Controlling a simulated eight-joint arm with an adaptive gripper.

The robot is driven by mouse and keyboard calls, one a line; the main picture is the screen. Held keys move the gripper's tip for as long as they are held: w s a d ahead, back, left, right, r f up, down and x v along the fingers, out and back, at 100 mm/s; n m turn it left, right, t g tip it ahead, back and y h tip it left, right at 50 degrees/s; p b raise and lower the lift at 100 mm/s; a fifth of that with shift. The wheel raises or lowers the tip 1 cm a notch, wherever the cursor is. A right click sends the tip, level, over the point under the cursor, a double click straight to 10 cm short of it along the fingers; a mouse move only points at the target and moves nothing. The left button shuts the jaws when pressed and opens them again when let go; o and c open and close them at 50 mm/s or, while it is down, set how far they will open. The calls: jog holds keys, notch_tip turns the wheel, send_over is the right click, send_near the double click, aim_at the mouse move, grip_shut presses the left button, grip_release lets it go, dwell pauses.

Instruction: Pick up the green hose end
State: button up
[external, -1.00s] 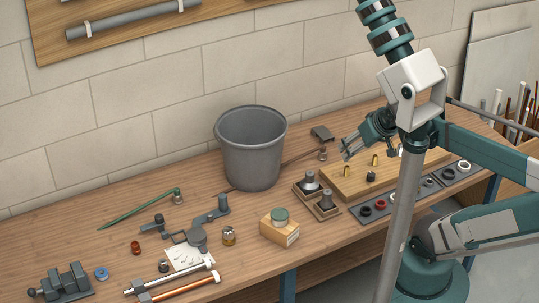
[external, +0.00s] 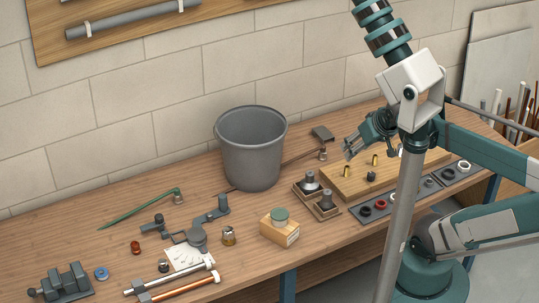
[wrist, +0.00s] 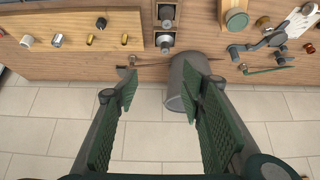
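The green hose (external: 140,207) lies at the back left of the bench, left of the grey bucket. One end is thin and points left; the other bends down at a small metal-coloured fitting (external: 178,198). In the wrist view the hose (wrist: 268,70) is small, at the right, beyond the bucket. My gripper (external: 350,148) is above the wooden board on the right side of the bench, far from the hose.
The grey bucket (external: 252,150) stands between my gripper and the hose. A wooden board (external: 335,182) with small fittings is below my gripper. A box with a green-lidded tin (external: 280,228), a grey valve assembly (external: 198,236) and pipes (external: 180,288) lie nearer the front.

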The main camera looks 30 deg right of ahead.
jog(key=shift+w+r, duration=0.1)
dwell(0.3)
jog(key=w+a+r+n+g, duration=0.15)
jog(key=w+a, duration=0.25)
jog(key=w, duration=0.4)
jog(key=w+a+r+n+g, duration=0.1)
jog(key=w+a+r+n, duration=0.2)
jog(key=w+a, duration=0.35)
jog(key=n+g+b, duration=0.1)
jog(key=n+g, duration=0.4)
jog(key=n, duration=0.5)
send_over(177, 195)
jog(key=w, duration=0.1)
jog(key=f, duration=3)
jog(key=shift+w+d, duration=0.15)
jog(key=shift+d, duration=0.25)
jog(key=shift+a+f, duration=0.1)
jog(key=shift+f, duration=0.1)
jog(key=shift+f, duration=1.2)
